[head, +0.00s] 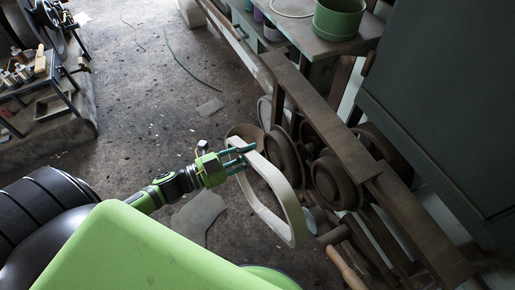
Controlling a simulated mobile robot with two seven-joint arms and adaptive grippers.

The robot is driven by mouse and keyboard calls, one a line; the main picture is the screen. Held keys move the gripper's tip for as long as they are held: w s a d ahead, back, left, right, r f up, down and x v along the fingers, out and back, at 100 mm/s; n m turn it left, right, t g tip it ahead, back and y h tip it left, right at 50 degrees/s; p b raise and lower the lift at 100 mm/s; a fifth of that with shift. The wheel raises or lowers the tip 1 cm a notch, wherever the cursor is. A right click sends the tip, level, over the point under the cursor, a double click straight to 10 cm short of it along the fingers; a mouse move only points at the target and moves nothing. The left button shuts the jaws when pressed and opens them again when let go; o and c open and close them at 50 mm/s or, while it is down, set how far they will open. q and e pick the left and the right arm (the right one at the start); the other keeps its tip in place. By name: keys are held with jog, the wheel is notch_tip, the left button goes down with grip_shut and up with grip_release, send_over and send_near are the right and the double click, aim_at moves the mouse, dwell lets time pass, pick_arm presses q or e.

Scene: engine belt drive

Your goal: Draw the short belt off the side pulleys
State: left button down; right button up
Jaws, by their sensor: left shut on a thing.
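The short belt (269,182) is a pale, flat loop. My left gripper (240,158) is shut on its upper left edge. The belt hangs tilted in front of the brown pulleys, and part of it overlaps them in the picture. The side pulleys seem to be the round brown wheels (284,157) and (332,184) on the rusty frame (330,128). From this angle I cannot tell whether the belt still touches a pulley. My right gripper is not in view.
A green pot (339,18) stands on a bench at the top right. A dark green cabinet (450,100) fills the right side. A wooden handle (346,268) is below the frame. A small rack with tools (40,65) is at the upper left. The floor between is mostly clear.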

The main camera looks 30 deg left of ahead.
pick_arm(q)
jog(key=shift+p+v, duration=0.45)
jog(key=shift+v, duration=2.35)
jog(key=shift+s, duration=0.1)
